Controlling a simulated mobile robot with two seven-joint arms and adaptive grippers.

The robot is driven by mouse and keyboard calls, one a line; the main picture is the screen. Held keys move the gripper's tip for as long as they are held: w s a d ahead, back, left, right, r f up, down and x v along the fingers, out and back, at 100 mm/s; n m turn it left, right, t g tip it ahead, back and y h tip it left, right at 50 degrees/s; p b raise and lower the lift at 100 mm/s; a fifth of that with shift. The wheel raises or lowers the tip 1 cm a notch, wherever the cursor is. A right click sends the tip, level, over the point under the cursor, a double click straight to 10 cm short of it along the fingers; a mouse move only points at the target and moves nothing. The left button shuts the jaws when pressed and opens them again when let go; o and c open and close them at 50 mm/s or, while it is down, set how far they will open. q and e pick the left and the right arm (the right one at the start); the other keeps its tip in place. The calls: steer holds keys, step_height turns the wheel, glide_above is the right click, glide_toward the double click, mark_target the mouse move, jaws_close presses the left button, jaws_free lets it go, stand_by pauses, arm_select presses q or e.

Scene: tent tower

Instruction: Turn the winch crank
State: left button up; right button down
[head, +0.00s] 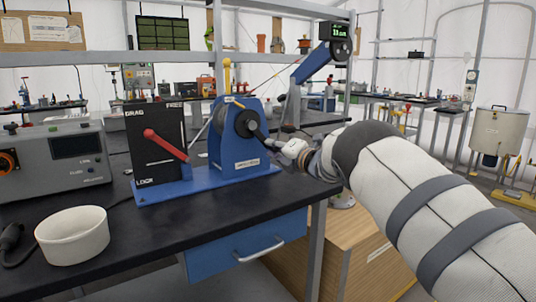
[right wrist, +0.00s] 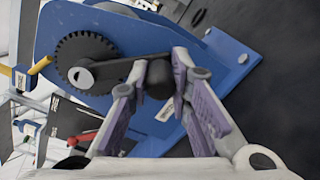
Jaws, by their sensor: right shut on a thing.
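The blue winch (head: 236,160) stands on a blue base plate on the dark bench. Its black crank (head: 259,135) points down and to the right from the hub, toward my right gripper (head: 284,148). In the right wrist view, the crank arm (right wrist: 118,71) runs from beside a dark toothed gear (right wrist: 75,62) to a black knob (right wrist: 159,82). My right gripper's purple-padded fingers are shut on this knob, one on each side. The gripper hides the knob in the head view. My left gripper is not in view.
A black panel marked DRAG, FREE and LOCK (head: 144,128) with a red lever (head: 166,145) stands left of the winch. A white bowl (head: 73,235) and a grey instrument box (head: 55,160) are further left. A blue drawer (head: 245,245) hangs under the bench.

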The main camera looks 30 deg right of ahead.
step_height(320, 180, up, 10)
steer(key=d+n+b, duration=0.3)
steer(key=n, duration=1.1)
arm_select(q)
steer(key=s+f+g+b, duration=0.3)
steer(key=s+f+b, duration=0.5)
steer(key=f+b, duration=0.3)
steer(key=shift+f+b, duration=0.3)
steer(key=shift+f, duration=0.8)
arm_select(e)
steer(key=a+r+n, duration=0.5)
steer(key=a+n, duration=0.3)
steer(key=n, duration=0.5)
steer(key=shift+a+r+n+t, duration=0.15)
steer(key=shift+r+n+t, duration=0.05)
steer(key=shift+n+t, duration=0.2)
steer(key=shift+s+a, duration=0.1)
steer(key=c, duration=1.4)
jaws_free()
steer(key=shift+a, duration=0.1)
steer(key=shift+c, duration=0.2)
steer(key=shift+f, duration=0.1)
